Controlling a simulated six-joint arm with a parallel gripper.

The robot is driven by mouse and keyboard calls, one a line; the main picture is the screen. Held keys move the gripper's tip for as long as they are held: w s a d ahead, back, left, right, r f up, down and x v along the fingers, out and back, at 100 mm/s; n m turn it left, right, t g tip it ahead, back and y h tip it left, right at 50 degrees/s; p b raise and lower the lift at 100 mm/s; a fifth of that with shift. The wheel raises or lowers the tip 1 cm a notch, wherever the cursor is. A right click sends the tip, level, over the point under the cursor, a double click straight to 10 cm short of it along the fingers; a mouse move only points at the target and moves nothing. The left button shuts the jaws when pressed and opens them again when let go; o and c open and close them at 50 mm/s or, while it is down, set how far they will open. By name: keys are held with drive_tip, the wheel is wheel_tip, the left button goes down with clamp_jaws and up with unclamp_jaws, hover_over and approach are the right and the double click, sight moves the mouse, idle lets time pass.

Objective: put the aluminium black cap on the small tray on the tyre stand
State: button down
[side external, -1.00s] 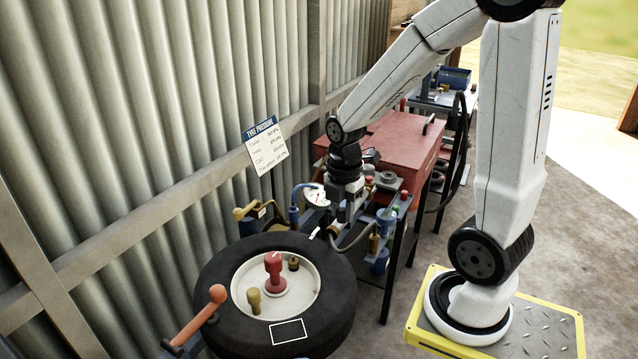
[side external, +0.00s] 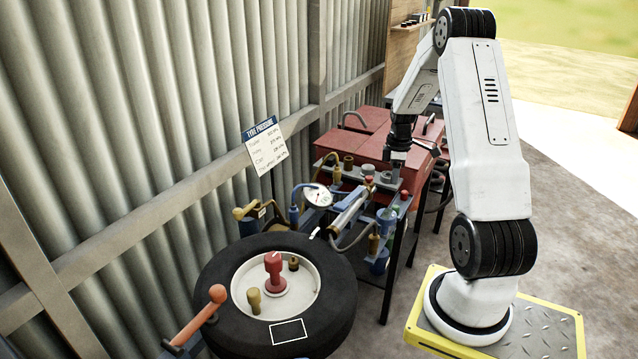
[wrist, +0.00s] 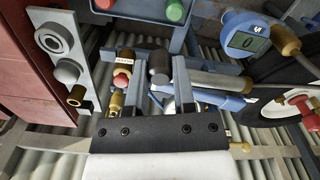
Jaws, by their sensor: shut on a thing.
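My gripper (wrist: 157,82) has a dark, rounded cylinder, the black cap (wrist: 158,64), between its two grey fingers. In the side view my gripper (side external: 397,154) hangs above the right part of the rack by the red bench; the cap is too small to make out there. The tyre (side external: 335,310) lies flat at front left, with a white-outlined dark square (side external: 289,332) on its near side. A small blue tray (side external: 388,216) with a red and a green knob stands right of the gauge fittings. I cannot tell which of these is the small tray.
Red and brass-coloured knobbed parts stand on the tyre's pale centre (side external: 305,305). A gauge (side external: 318,195), hoses and a metal cylinder (side external: 352,207) crowd the space behind it. The grey rack (wrist: 52,15) holds a ring, a grey dome and a brass fitting.

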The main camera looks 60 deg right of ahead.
drive_tip(key=shift+m, duration=0.6)
drive_tip(key=shift+s+d+f, duration=0.3)
drive_tip(key=shift+d+f, duration=0.15)
drive_tip(key=shift+f, duration=0.4)
drive_tip(key=shift+s+d+f, duration=0.35)
drive_tip(key=shift+d+f, duration=0.1)
drive_tip(key=shift+f, duration=0.45)
drive_tip(key=shift+s+d+f, duration=0.3)
drive_tip(key=shift+d+f, duration=0.15)
drive_tip(key=shift+f, duration=0.4)
drive_tip(key=shift+f, duration=0.1)
drive_tip(key=shift+f, duration=1.85)
drive_tip(key=shift+f, duration=0.15)
drive_tip(key=c, duration=0.7)
unclamp_jaws()
wheel_tip(320, 180, up, 12)
drive_tip(key=shift+r, duration=0.15)
